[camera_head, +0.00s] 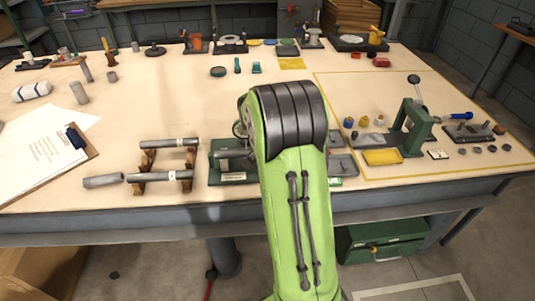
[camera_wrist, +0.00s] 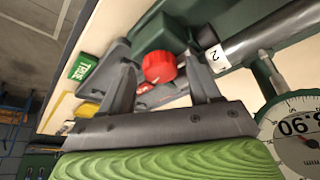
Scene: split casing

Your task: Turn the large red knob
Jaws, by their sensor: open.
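In the wrist view, the large red knob (camera_wrist: 159,67) sits on a green fixture (camera_wrist: 165,28). My gripper (camera_wrist: 156,62) is open, with one finger to the left of the knob and one to the right. A gap shows on the left side; I cannot tell whether the right finger touches the knob. In the head view, my green arm reaches over the workbench and hides the knob and my gripper. Part of the green fixture (camera_head: 229,171) shows left of the arm.
In the wrist view, a grey pipe (camera_wrist: 265,36) with a "2" label runs right of the knob, a dial gauge (camera_wrist: 300,135) is at lower right, and a green "TEST" block (camera_wrist: 82,67) is at left. In the head view, pipes on wooden stands (camera_head: 160,181) lie left, a green press (camera_head: 410,125) right.

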